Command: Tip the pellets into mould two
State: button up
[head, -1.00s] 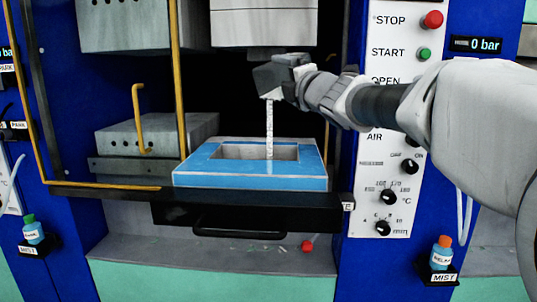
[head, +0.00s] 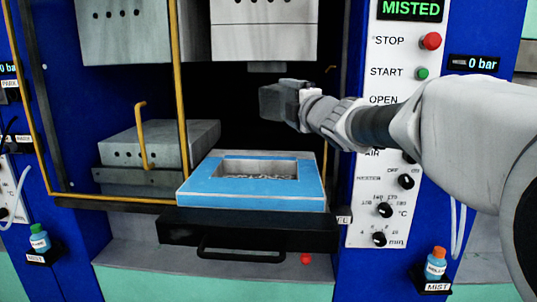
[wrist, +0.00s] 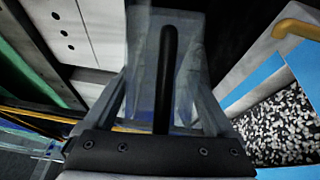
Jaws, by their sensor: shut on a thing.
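The blue-rimmed mould (head: 250,199) sits on the black pulled-out shelf of the middle press in the head view. Speckled pellets (head: 255,176) lie in its cavity, and they show black and white in the wrist view (wrist: 282,125). My gripper (head: 306,104) is above the mould's right part, shut on a grey container (head: 272,103). In the wrist view the container (wrist: 190,60) looks see-through, with a dark upright handle bar (wrist: 168,75). No stream falls from it. Whether any pellets are left inside cannot be told.
The upper press block (head: 264,38) hangs above my gripper. A control panel (head: 378,130) reading MISTED stands right, behind my arm. Yellow rods (head: 180,80) and a grey block (head: 155,150) stand left. A mist bottle (head: 436,265) is at lower right.

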jog(key=shift+w+f+m+p, duration=0.15)
jog(key=shift+m+p, duration=0.35)
jog(key=shift+p, duration=0.95)
